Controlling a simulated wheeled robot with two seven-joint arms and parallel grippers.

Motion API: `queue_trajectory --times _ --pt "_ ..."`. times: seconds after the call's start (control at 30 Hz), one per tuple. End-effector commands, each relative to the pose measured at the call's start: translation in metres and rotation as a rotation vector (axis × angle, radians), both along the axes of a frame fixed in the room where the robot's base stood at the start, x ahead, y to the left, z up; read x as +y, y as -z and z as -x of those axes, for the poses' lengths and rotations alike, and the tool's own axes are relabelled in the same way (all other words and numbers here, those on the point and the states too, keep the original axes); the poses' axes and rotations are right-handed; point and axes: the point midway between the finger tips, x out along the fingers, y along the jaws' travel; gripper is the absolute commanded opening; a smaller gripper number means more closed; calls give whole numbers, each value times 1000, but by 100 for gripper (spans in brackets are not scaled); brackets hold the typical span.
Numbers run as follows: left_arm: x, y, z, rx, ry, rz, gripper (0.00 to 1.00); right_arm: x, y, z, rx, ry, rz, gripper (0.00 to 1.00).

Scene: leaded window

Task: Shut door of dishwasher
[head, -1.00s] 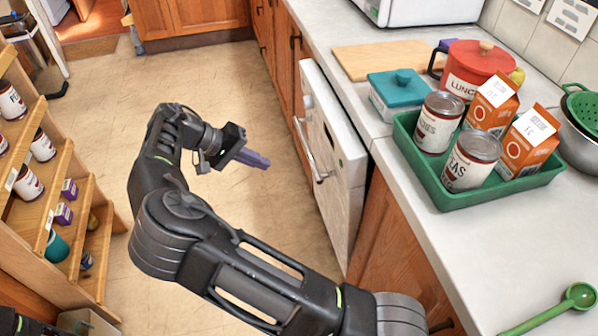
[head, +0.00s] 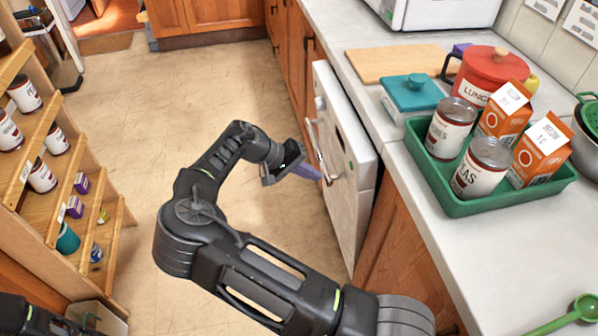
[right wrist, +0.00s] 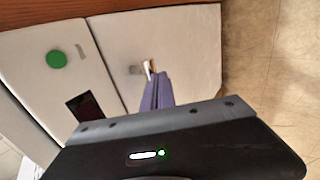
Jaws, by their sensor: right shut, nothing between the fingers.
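The dishwasher (head: 341,165) stands under the counter at the middle right of the head view. Its white door is slightly ajar, with the top edge out from the counter front. A metal bar handle (head: 318,150) runs across the door front. My right gripper (head: 308,171) is shut and empty, its purple fingers close to the door by the handle. In the right wrist view the fingertips (right wrist: 153,80) are at the handle end (right wrist: 148,70), in front of the white door (right wrist: 150,40); contact is unclear. My left gripper is out of view.
The counter (head: 440,235) holds a green tray (head: 480,207) with cans and cartons, a teal-lidded box (head: 414,92), a red pot (head: 488,72) and a cutting board (head: 398,64). A wooden shelf (head: 62,205) stands at left. The floor (head: 150,120) between is clear.

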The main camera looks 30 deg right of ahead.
Motion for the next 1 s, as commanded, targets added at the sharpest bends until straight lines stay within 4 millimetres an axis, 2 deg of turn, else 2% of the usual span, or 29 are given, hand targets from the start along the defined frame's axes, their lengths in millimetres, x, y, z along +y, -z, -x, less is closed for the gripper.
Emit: queue_trajectory --times 0.47,0.57,0.8,1.0 --pt "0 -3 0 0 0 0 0 -7 -2 3 -1 3 -6 0" --pt "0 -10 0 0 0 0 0 -20 -7 7 -7 8 -29 0" --pt "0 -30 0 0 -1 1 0 -66 -19 24 -36 8 -110 0" --pt "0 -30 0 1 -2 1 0 -76 -17 28 -41 2 -120 0"
